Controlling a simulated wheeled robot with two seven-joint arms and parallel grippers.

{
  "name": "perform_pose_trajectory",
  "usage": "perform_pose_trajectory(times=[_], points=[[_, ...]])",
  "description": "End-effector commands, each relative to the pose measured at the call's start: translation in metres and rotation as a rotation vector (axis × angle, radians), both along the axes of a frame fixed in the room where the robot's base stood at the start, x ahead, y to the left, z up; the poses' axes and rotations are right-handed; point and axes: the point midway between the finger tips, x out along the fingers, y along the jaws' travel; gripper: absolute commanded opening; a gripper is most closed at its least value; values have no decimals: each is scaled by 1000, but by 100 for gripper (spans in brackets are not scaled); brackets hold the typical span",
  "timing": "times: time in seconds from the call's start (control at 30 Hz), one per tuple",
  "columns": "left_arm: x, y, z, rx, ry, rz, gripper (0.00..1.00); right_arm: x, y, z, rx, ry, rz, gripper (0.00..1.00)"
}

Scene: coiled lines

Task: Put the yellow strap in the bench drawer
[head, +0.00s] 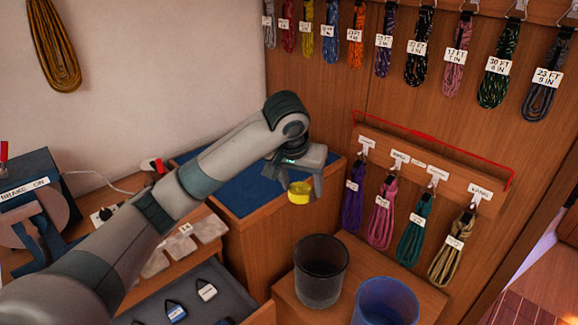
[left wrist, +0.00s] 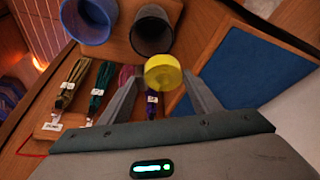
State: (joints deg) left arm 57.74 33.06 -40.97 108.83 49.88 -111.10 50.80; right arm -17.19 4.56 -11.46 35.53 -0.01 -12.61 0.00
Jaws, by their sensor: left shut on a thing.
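The yellow strap (head: 300,192) is a small round roll. My left gripper (head: 298,180) is shut on it and holds it in the air, near the front right edge of the blue-topped surface. In the left wrist view the yellow strap (left wrist: 163,73) sits between the two fingertips of the left gripper (left wrist: 163,80). An open drawer with a grey inside (head: 190,300) lies at the bottom left, partly hidden by my left arm. Several dark tagged items lie in it. I cannot tell for sure that it is the bench drawer. My right gripper is not in view.
A dark grey bin (head: 320,285) and a blue bin (head: 385,303) stand on a low wooden surface at the lower right. Coiled lines hang on a rack (head: 425,160) and along the wall above. A box labelled "BRAKE ON" (head: 30,200) stands at the left.

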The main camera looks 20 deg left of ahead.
Motion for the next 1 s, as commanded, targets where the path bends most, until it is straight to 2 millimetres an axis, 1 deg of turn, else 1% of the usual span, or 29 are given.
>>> perform_pose_trajectory(times=[0.03,0.1,0.2,0.3,0.4,0.53,1.0], points=[[-18,-7,-4,5,-3,-15,34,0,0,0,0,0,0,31],[-41,-15,-10,4,-2,-28,34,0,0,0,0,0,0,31],[-71,-22,-19,3,0,-40,34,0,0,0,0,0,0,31],[-92,-27,-26,1,-1,-47,34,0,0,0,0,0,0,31],[-105,-28,-30,0,-1,-50,34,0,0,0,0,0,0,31],[-112,-29,-32,-2,-2,-51,34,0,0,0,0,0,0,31],[-111,-29,-32,-2,-2,-51,34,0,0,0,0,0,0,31]])
